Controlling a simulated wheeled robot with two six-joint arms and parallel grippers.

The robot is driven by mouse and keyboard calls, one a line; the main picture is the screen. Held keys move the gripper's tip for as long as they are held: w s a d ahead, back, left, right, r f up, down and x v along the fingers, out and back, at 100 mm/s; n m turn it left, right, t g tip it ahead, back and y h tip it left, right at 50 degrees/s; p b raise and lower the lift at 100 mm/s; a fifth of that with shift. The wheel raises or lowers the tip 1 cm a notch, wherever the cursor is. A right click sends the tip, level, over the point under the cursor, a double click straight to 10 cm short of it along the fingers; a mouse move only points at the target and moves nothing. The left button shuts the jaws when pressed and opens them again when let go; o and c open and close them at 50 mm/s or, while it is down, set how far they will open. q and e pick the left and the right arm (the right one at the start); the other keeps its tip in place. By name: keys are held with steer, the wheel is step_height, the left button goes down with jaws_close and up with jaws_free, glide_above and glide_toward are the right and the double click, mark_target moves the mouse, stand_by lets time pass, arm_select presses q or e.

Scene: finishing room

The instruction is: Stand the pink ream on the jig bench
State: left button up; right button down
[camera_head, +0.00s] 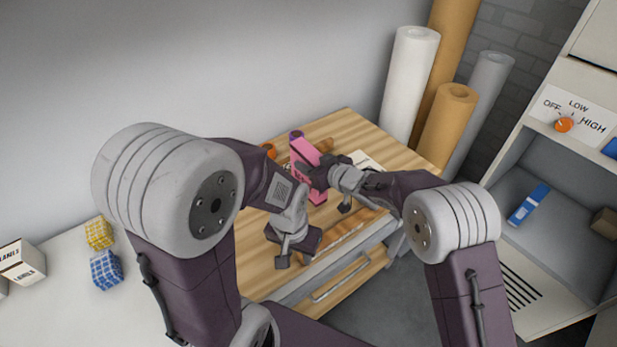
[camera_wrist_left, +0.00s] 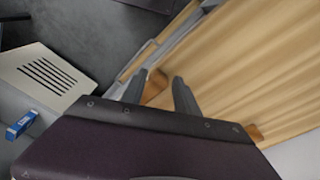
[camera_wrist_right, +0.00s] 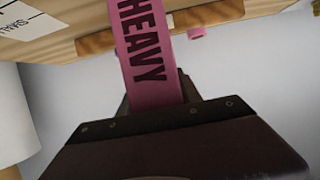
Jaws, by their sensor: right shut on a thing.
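The pink ream (camera_head: 305,150) is a long block marked HEAVY, seen in the head view over the wooden-topped bench (camera_head: 350,125). My right gripper (camera_head: 318,173) is shut on it. The ream also fills the middle of the right wrist view (camera_wrist_right: 145,60). I cannot tell whether its lower end touches the bench, as the gripper hides part of it. My left gripper (camera_head: 290,252) is lower in the head view, over the near part of the bench. In the left wrist view its fingers (camera_wrist_left: 159,90) are apart with nothing between them.
Tall paper rolls (camera_head: 410,85) stand behind the bench at the right. A wooden strip (camera_head: 350,228) runs along the near edge. A cabinet with a dial (camera_head: 564,124) stands at right.

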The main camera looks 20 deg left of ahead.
steer(key=shift+a+f+b, duration=0.1)
steer(key=shift+f+b, duration=0.2)
steer(key=shift+f, duration=1.75)
steer(key=c, duration=0.8)
jaws_free()
steer(key=shift+f, duration=0.1)
steer(key=shift+r, duration=0.25)
steer(key=v, duration=1.2)
steer(key=shift+s+f, duration=0.1)
